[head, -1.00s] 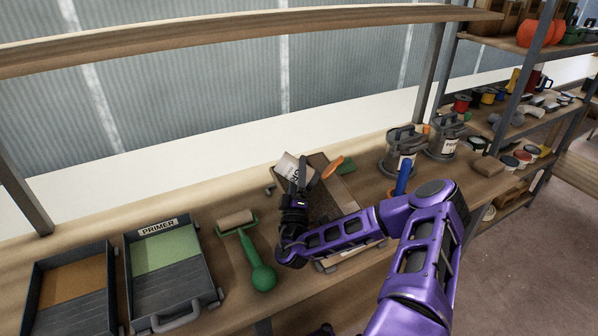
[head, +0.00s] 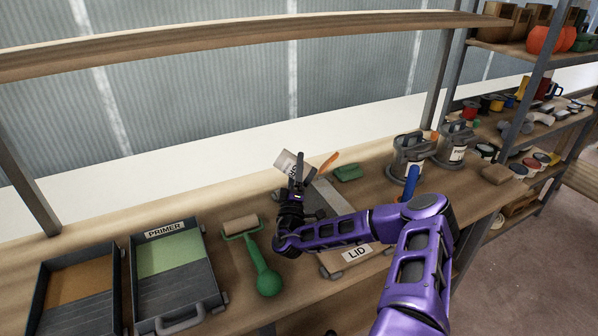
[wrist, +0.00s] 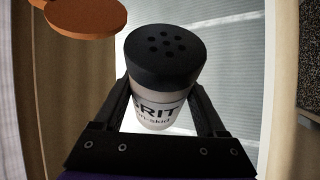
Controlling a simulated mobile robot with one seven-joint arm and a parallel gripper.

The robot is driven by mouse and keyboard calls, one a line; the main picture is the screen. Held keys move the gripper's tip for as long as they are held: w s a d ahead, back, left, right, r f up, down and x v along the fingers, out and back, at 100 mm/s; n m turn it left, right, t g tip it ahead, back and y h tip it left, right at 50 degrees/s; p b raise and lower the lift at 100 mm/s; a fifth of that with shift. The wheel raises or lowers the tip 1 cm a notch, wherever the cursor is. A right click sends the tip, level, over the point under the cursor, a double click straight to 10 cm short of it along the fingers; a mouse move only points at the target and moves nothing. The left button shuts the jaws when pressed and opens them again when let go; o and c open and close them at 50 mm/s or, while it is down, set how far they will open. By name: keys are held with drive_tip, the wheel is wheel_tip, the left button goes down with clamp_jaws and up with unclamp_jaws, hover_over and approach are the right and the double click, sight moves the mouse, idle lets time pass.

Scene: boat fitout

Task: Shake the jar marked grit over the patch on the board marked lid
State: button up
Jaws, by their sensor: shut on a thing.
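My gripper (head: 297,178) is shut on the grit jar (head: 285,161), a whitish jar held tilted above the back left part of the board. In the wrist view the jar (wrist: 158,112) sits between both fingers, its black cap with several holes towards the camera and its GRIT label partly covered. The board (head: 330,198) lies on the bench under my arm, with a LID label (head: 356,253) at its front. A grey strip shows on it, but my arm hides much of the surface. A dark speckled surface (wrist: 311,65) shows at the wrist view's right edge.
A green roller (head: 266,270) and a tray marked PRIMER (head: 165,231) lie to the left. An orange disc (wrist: 88,14) is close to the jar. A green block (head: 348,173) lies behind the board; grey canisters (head: 408,158) and a blue upright thing (head: 411,184) stand right.

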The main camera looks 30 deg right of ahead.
sight(330, 164)
drive_tip(key=shift+w+r, duration=0.3)
drive_tip(key=shift+w, duration=0.25)
drive_tip(key=shift+w+r, duration=0.25)
drive_tip(key=shift+w, duration=0.3)
drive_tip(key=shift+w+b, duration=0.8)
drive_tip(key=shift+w, duration=2.85)
drive_tip(key=shift+d+r+p, duration=0.55)
drive_tip(key=shift+d+r, duration=0.25)
drive_tip(key=shift+d, duration=2.2)
drive_tip(key=shift+s+p, duration=0.4)
drive_tip(key=shift+s, duration=6.9)
drive_tip(key=shift+s+r, duration=0.35)
drive_tip(key=shift+s, duration=0.55)
drive_tip(key=shift+s+r, duration=0.35)
drive_tip(key=shift+s, duration=0.5)
drive_tip(key=shift+w+r, duration=0.25)
drive_tip(key=shift+w, duration=0.4)
drive_tip(key=shift+w+r, duration=0.2)
drive_tip(key=shift+w, duration=0.4)
drive_tip(key=shift+w+r, duration=0.25)
drive_tip(key=shift+w, duration=0.4)
drive_tip(key=w, duration=1.4)
drive_tip(key=shift+w, duration=0.15)
